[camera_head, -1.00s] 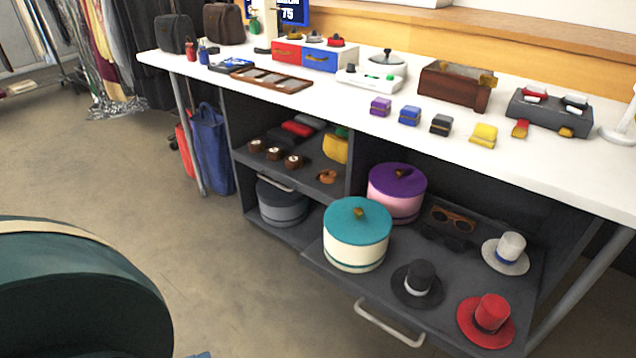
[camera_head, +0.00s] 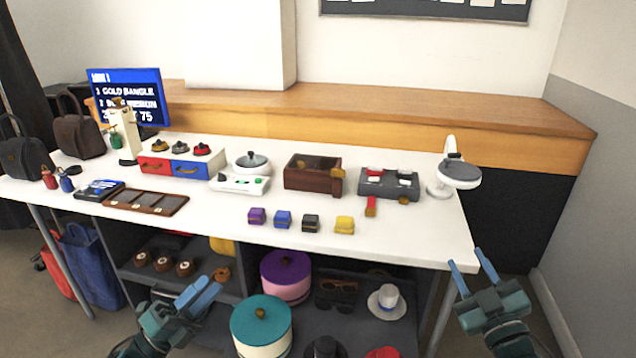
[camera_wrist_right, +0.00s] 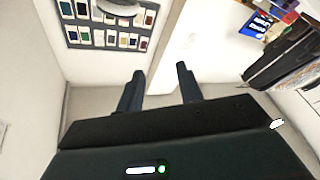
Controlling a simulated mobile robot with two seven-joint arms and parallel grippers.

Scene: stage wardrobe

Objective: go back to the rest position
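My left gripper (camera_head: 212,281) is at the lower left of the head view, in front of the table and its shelves. Its two fingers lie close together at a slant, and I cannot tell whether they are apart; I see nothing held in them. My right gripper (camera_head: 468,265) is at the lower right, beyond the table's right end. Its two fingers stand apart with nothing between them. In the right wrist view, its fingers (camera_wrist_right: 160,75) are also spread and empty, with wall and floor behind them.
The white table (camera_head: 405,232) bears small boxes, a wooden box (camera_head: 313,179) and a round-headed stand (camera_head: 457,174). Below are a teal hatbox (camera_head: 261,330), a purple-lidded hatbox (camera_head: 285,278) and hats. Bare floor and wall lie to the right.

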